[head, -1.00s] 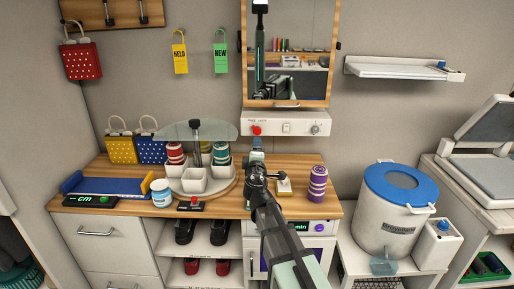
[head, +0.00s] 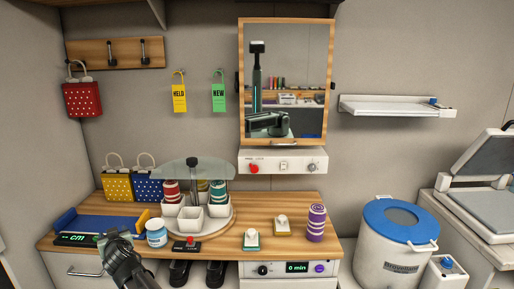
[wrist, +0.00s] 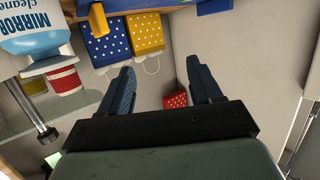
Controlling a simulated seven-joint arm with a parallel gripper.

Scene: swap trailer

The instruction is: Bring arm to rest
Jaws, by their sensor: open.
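My gripper (head: 121,240) is low at the left front of the wooden counter (head: 285,208) in the head view, in front of the blue tray and the white jar. In the wrist view my gripper (wrist: 160,88) shows two dark fingers spread apart with nothing between them. Beyond the fingers are the wall, a red dotted bag (wrist: 176,99), and the blue dotted bag (wrist: 108,42) and yellow dotted bag (wrist: 144,33). The fingertips are hard to make out in the head view.
A blue tray (head: 97,226), a white jar (head: 156,234) and a carousel (head: 222,224) with cups and a glass top stand close to my arm. Purple rolls (head: 316,222) stand at the counter's right. A blue-lidded bucket (head: 385,255) is further right.

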